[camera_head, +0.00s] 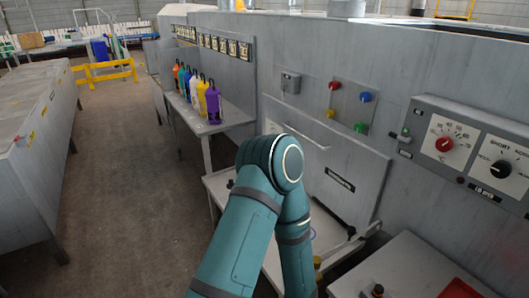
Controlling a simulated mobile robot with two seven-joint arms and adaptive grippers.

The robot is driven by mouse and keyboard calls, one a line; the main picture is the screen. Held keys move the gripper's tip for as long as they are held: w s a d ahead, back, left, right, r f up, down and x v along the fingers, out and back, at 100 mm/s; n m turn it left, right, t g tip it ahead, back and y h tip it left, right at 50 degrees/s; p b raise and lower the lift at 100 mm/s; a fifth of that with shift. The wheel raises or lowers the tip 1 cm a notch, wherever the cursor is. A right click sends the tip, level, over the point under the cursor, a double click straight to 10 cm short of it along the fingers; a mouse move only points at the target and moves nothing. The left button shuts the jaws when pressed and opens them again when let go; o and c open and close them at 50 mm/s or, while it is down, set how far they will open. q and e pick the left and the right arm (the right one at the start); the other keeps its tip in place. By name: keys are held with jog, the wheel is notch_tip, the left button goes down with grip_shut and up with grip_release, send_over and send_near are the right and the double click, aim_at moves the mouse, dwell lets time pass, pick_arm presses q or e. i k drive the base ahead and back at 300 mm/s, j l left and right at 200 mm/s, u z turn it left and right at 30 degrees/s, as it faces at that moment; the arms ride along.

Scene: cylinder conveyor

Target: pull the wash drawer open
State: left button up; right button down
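A grey panel (345,165) with a dark label (339,180) is set in the machine front, right of centre. The label is too small to read, so I cannot tell for certain that this is the wash drawer. A pale bar (305,138) runs along its upper part. A dark rod (333,217) lies near its lower edge, above a light grey surface. One teal arm of mine rises from the bottom, bends in front of the panel's left side and goes back down. Its gripper is out of the picture or hidden. My other gripper is not in view.
A control panel with a red dial (444,144) and a black dial (501,168) is at right. Coloured buttons (364,97) sit on the wall. Several coloured bottles (213,104) stand on a shelf at left. A grey counter (35,130) is far left; the floor (120,180) between is clear.

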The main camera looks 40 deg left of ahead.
aim_at(348, 175)
jog(key=u, duration=1.05)
jog(key=z, duration=0.4)
jog(key=i+j+z, duration=0.2)
jog(key=j+z, duration=0.25)
jog(key=i+j+z, duration=0.1)
jog(key=j+z, duration=0.3)
jog(key=i+j+z, duration=0.15)
jog(key=j, duration=0.3)
jog(key=j+z, duration=0.15)
jog(key=j, duration=0.3)
jog(key=j+z, duration=0.1)
jog(key=j, duration=0.9)
jog(key=i, duration=0.05)
